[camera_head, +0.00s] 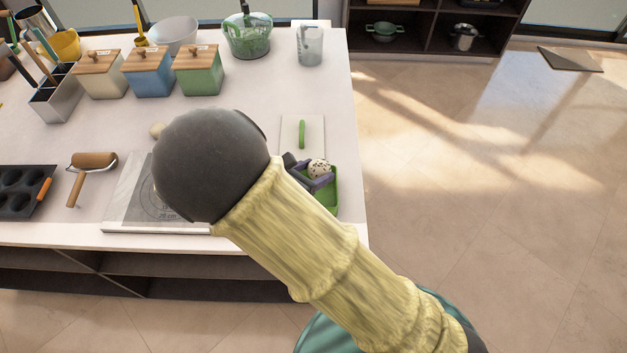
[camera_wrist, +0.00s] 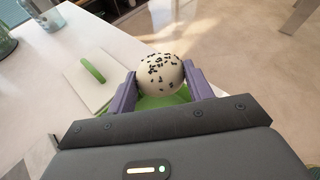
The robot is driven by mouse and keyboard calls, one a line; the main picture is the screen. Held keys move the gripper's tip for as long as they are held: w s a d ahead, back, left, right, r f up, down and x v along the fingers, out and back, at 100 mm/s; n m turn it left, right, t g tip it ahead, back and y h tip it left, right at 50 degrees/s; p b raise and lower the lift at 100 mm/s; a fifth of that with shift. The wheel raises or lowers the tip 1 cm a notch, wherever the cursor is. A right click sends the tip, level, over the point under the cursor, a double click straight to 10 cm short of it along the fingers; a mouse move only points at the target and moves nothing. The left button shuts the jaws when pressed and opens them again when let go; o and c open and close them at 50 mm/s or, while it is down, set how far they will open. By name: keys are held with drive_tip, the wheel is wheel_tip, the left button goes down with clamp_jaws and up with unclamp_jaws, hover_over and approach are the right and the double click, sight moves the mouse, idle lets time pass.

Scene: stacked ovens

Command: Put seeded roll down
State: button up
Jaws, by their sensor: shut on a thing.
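The seeded roll (camera_wrist: 160,74) is a pale round ball with dark seeds. It sits between the two purple fingers of my gripper (camera_wrist: 155,84) in the wrist view, and the fingers are shut on it. In the head view the roll (camera_head: 319,168) shows beside my gripper (camera_head: 318,178), near the right edge of the counter. A green tray (camera_head: 333,196) lies beneath the gripper and roll; it also shows below the roll in the wrist view (camera_wrist: 150,102). I cannot tell whether the roll touches the tray. My dark arm joint hides part of the counter.
A white board with a green handle (camera_head: 302,135) lies just behind the tray. A baking mat (camera_head: 125,205), a roller (camera_head: 90,170) and a muffin pan (camera_head: 22,190) are to the left. Lidded boxes (camera_head: 148,78), a glass (camera_head: 310,50) and bowls stand at the back.

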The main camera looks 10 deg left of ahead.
drive_tip(key=shift+f, duration=0.1)
drive_tip(key=shift+f+p, duration=0.3)
drive_tip(key=shift+f, duration=1.7)
drive_tip(key=shift+f+b, duration=0.3)
drive_tip(key=shift+f, duration=0.05)
drive_tip(key=shift+f, duration=0.25)
drive_tip(key=o, duration=1)
drive_tip(key=shift+c, duration=0.2)
drive_tip(key=shift+r, duration=0.1)
